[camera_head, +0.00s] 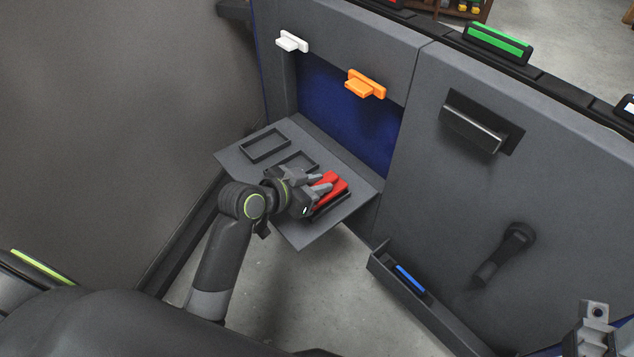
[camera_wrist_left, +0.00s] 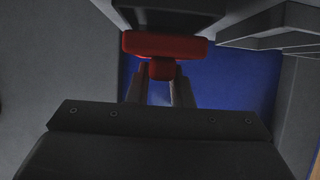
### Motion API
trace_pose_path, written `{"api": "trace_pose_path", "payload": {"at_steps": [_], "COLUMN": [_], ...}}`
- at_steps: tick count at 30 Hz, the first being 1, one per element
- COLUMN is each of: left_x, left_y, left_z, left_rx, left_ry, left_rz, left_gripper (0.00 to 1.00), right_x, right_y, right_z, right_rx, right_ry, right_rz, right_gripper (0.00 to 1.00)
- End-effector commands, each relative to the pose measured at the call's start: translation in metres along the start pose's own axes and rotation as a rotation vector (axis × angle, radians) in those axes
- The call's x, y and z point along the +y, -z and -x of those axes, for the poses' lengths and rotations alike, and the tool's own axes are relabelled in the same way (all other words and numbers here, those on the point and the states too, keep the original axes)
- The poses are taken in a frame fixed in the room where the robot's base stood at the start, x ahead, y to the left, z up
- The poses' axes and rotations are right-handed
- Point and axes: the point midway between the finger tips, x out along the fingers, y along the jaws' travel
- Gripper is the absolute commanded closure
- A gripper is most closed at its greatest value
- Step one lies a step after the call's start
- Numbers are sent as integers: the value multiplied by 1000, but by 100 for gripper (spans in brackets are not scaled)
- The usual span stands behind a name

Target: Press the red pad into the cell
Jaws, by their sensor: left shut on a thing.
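The red pad (camera_head: 331,184) is at the right end of the grey fold-down shelf (camera_head: 283,222), over or in the rightmost black-framed cell (camera_head: 335,208). My left gripper (camera_head: 322,185) is shut on the red pad. In the left wrist view the red pad (camera_wrist_left: 165,46) sits past the fingertips, with its small stem between them. I cannot tell how deep the pad sits in the cell. My right gripper (camera_head: 594,325) shows only in part at the lower right corner, and its fingers cannot be judged.
Two more black-framed cells (camera_head: 265,146) lie to the left on the shelf. White (camera_head: 291,41) and orange (camera_head: 365,84) handled pads are on the door panel above. A door handle (camera_head: 473,128), a crank (camera_head: 503,252) and a pocket with a blue piece (camera_head: 410,279) are at right.

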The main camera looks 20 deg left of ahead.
Motion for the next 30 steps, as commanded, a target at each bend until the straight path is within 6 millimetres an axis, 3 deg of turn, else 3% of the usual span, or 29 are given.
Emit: {"api": "trace_pose_path", "payload": {"at_steps": [30], "left_x": [0], "left_y": [1], "left_z": [1], "left_rx": [0], "left_ry": [0], "left_rz": [0], "left_gripper": [100], "right_x": [2], "right_y": [1], "right_z": [-11], "right_rx": [0], "right_ry": [0], "right_rz": [0], "right_gripper": [64]}}
